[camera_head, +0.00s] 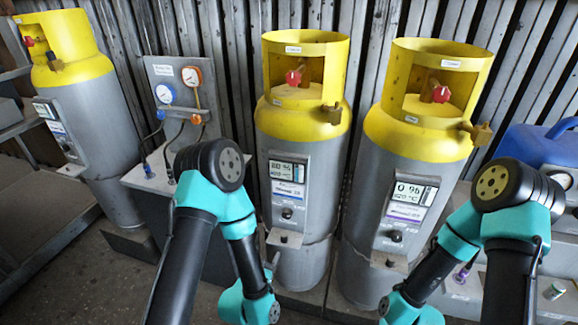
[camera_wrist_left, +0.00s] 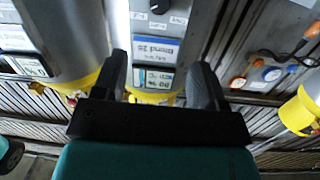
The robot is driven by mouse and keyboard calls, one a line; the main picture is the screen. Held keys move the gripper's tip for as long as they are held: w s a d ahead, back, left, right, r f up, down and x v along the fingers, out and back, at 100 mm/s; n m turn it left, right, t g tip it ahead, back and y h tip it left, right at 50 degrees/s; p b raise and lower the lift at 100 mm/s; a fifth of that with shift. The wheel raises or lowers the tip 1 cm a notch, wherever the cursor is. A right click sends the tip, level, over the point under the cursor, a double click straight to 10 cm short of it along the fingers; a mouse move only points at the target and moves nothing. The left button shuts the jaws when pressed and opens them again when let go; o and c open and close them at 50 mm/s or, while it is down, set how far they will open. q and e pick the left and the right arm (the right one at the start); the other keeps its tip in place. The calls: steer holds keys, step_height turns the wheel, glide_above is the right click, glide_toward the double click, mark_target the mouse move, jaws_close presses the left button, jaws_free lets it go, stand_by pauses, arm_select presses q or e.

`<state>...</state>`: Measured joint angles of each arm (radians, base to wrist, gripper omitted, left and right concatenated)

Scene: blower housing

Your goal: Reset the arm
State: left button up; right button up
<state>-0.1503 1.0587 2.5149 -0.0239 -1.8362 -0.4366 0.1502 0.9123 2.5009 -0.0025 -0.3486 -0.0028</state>
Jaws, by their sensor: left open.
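My left arm (camera_head: 235,210) comes in from the left in the head view, bends at a black joint and reaches down in front of the middle grey cylinder. In the left wrist view, which looks upside down, my left gripper (camera_wrist_left: 161,75) has its two black fingers apart with nothing held between them. Behind the gap is the middle cylinder's panel (camera_wrist_left: 154,50), with a black knob, label and display. My right arm (camera_head: 463,235) bends down in front of the right cylinder; its gripper does not show in the head view.
The middle cylinder (camera_head: 301,125) and right cylinder (camera_head: 415,155) have yellow tops and red valves. A left cylinder (camera_head: 95,120) stands farther away. A gauge panel (camera_head: 179,100) stands between left and middle. A blue container (camera_head: 535,148) sits at right. Floor shows at lower left.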

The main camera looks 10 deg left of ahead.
arm_select(q)
steer(key=s+a+f+n+g, duration=0.1)
steer(key=s+a+f+g, duration=0.15)
steer(key=f+g, duration=0.2)
steer(key=s+a+f+n+g, duration=0.2)
steer(key=s+f+g, duration=0.15)
steer(key=f, duration=0.25)
steer(key=s+a+f+n+g, duration=0.2)
steer(key=s+a+f+g, duration=0.1)
steer(key=s+g, duration=0.4)
steer(key=s+a, duration=0.1)
steer(key=s, duration=0.1)
steer(key=shift+s+f+g, duration=0.15)
steer(key=shift+s+g, duration=0.15)
